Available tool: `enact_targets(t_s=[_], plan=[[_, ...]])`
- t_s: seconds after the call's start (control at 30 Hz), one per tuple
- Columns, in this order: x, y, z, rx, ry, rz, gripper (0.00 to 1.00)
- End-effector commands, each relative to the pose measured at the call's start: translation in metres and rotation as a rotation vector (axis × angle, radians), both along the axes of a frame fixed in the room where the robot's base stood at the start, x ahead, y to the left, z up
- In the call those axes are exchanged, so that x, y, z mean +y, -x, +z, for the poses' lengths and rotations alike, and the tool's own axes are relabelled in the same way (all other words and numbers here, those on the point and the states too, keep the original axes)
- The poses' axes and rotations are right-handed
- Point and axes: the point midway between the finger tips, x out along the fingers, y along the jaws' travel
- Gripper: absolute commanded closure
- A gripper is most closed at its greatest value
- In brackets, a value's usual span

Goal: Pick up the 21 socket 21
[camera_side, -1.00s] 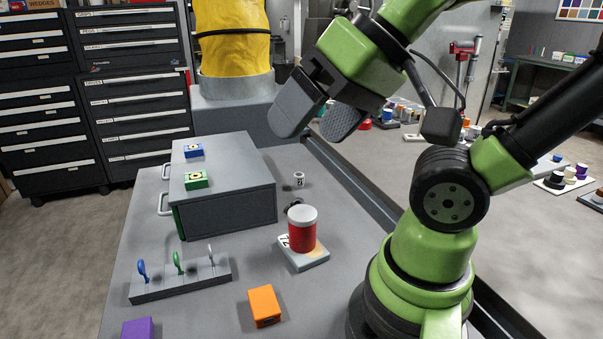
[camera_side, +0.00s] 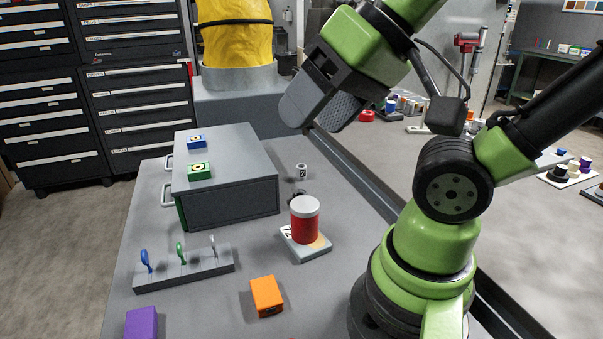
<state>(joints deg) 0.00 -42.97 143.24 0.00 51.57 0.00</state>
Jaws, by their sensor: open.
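The socket (camera_side: 301,171) is a small light-grey cylinder with a dark mark that is too small to read clearly. It stands upright on the grey bench top, right of the grey drawer box and close to the bench's right edge. My gripper (camera_side: 312,118) is open and empty, with its two broad grey fingers pointing down and left. In the picture it hangs above the socket, apart from it. How far it is from the socket in depth I cannot tell.
A small dark object (camera_side: 296,196) lies just in front of the socket. A red jar (camera_side: 304,225) with a pale lid stands on a labelled plate (camera_side: 318,251). The grey drawer box (camera_side: 235,203) carries blue and green blocks. An orange block (camera_side: 266,296) and a hook rack (camera_side: 185,275) are nearer.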

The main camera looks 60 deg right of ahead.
Motion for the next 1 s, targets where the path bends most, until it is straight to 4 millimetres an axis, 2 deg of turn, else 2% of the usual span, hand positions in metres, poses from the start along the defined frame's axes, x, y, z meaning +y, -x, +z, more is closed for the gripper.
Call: enact_targets(t_s=[0.17,0.27,0.37,0.57,0.67,0.8,1.0], plan=[[-0.003,-0.006,0.001,0.006,0.006,-0.014,0.39],[-0.013,-0.023,0.004,0.024,0.026,-0.059,0.39],[-0.034,-0.053,0.005,0.055,0.059,-0.133,0.39],[-0.098,-0.118,-0.012,0.124,0.131,-0.288,0.39],[-0.136,-0.144,-0.032,0.159,0.159,-0.358,0.39],[-0.195,-0.169,-0.072,0.213,0.190,-0.445,0.39],[-0.274,-0.177,-0.146,0.286,0.215,-0.550,0.39]])
